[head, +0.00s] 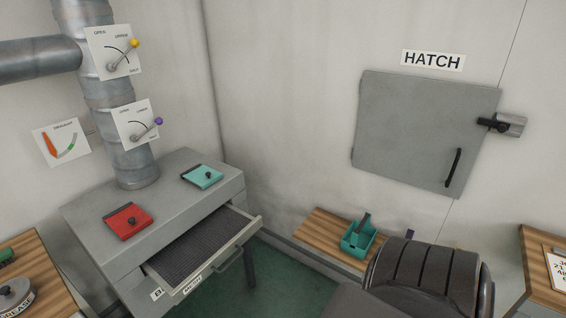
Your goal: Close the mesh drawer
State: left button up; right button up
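The mesh drawer (196,248) is pulled out of the front of the grey cabinet (168,190) in the lower left of the head view. Its dark mesh floor shows and looks empty. Its light front panel (246,231) carries a bar handle (229,262) and a small label. Neither of my grippers is in view, so nothing of mine is seen touching the drawer.
A red box (122,225) and a teal box (208,174) lie on the cabinet top. A teal tray (350,243) stands on a wooden bench (318,229). A dark ribbed shape, unclear whether mine, covers the lower right. Green floor (290,278) shows right of the drawer.

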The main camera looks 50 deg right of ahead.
aim_at(179, 268)
jog(key=z, duration=1.2)
jog(key=k, duration=1.35)
jog(key=u, duration=0.6)
jog(key=i, duration=2.05)
jog(key=z, duration=0.7)
